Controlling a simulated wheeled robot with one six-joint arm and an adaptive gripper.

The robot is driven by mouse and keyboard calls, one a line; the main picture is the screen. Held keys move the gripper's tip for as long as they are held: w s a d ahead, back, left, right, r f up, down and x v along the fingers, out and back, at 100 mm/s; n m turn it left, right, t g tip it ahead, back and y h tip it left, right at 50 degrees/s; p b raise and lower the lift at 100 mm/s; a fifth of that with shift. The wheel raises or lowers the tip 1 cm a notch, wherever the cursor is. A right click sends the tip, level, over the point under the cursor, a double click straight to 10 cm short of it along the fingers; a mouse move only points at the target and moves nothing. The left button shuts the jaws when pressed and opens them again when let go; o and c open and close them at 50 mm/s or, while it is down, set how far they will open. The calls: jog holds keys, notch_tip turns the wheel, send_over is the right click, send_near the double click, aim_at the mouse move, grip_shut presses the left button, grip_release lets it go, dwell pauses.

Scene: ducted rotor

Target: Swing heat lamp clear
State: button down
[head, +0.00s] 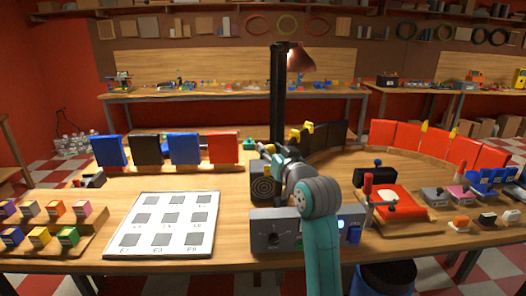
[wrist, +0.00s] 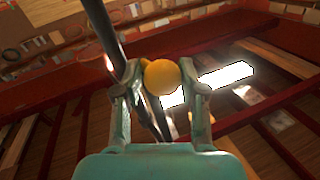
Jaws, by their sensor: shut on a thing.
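The heat lamp has a tall black post (head: 279,95) standing at the middle of the bench, with a reddish-brown shade (head: 300,58) at its top right. My gripper (head: 264,149) is beside the lower part of the post in the head view. In the wrist view, my gripper (wrist: 163,78) is shut on a round orange-yellow knob (wrist: 162,76), with a finger on each side. The dark post (wrist: 107,35) runs close by the left finger there. How the knob joins the lamp is hidden.
A white marked board (head: 165,224) lies at left, with coloured blocks (head: 40,237) beside it. A grey control box (head: 275,231) stands in front of the post. A red fixture (head: 392,203) is at right, below a curved row of red panels (head: 409,136). Bare wood shows at left.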

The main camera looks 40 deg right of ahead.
jog(key=shift+s+d+r+n+t+y, duration=0.1)
jog(key=shift+s+d+n+t+y, duration=0.05)
jog(key=shift+s+d+n+y, duration=0.85)
jog(key=shift+s+d+r+n+t+y, duration=0.15)
jog(key=shift+s+d+n+y, duration=0.45)
jog(key=shift+y, duration=0.7)
jog(key=shift+w+d+f, duration=0.1)
jog(key=shift+d, duration=0.05)
jog(key=c, duration=0.7)
grip_release()
jog(key=shift+w+f, duration=0.1)
jog(key=shift+c, duration=0.2)
jog(key=s, duration=1.2)
